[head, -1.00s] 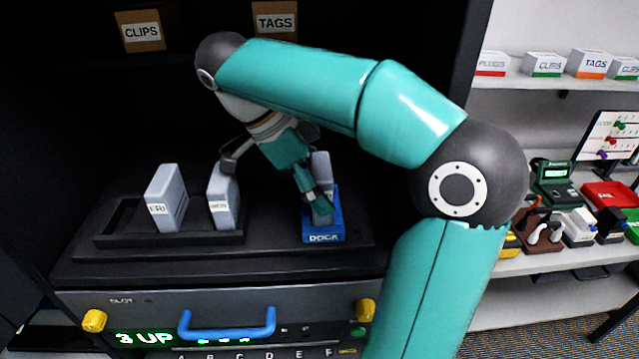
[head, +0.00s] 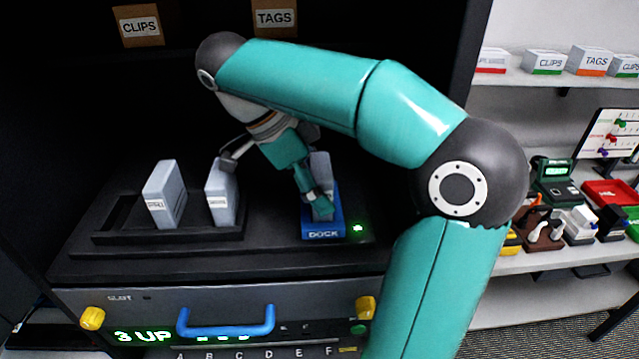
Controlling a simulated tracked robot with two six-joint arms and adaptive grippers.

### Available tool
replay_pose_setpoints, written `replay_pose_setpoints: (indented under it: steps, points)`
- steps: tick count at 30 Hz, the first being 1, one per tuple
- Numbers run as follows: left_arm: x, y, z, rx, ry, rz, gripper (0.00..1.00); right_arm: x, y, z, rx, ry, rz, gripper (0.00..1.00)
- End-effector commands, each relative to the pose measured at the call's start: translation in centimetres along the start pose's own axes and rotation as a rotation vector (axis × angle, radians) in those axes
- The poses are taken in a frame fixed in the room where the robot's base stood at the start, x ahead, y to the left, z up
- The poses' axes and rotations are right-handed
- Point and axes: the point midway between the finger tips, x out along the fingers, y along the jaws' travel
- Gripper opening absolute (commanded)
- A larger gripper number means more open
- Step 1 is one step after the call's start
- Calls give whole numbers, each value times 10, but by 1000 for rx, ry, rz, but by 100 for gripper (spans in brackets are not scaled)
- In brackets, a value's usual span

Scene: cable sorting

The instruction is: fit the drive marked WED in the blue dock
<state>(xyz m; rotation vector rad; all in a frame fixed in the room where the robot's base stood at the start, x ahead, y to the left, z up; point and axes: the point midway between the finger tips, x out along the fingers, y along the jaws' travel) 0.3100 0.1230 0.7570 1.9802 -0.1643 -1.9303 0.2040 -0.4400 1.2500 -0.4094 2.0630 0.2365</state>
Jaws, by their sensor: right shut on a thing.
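The blue dock (head: 323,231) stands at the right of the black deck, with a small green light (head: 358,228) lit beside it. A grey drive (head: 321,163) stands upright in the dock. Its marking is hidden by my gripper. My right gripper (head: 319,200) is shut on this drive, with one teal finger in front of it. Two other grey drives stand to the left: one (head: 164,190) with a label that looks like FRI, and one (head: 222,192) whose label is too blurred to read. My left gripper is not in view.
The two left drives stand in a black rack (head: 110,236). Below is a front panel with a blue handle (head: 227,328), yellow knobs and a green 3 UP display (head: 142,336). Shelves with boxes and tools stand at the right. My right arm crosses the middle.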

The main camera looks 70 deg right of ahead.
Motion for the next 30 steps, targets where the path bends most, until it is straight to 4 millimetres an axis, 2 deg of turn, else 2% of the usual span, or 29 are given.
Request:
replay_pose_setpoints:
  steps: [5, 6, 9, 30]
  points:
    - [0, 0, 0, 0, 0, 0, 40, 0, 0, 0, 1, 0, 0, 37]
    - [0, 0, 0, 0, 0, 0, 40, 0, 0, 0, 1, 0, 0, 88]
    - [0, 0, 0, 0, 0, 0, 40, 0, 0, 0, 1, 0, 0, 100]
    - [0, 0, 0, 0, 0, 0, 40, 0, 0, 0, 1, -2, -1, 100]
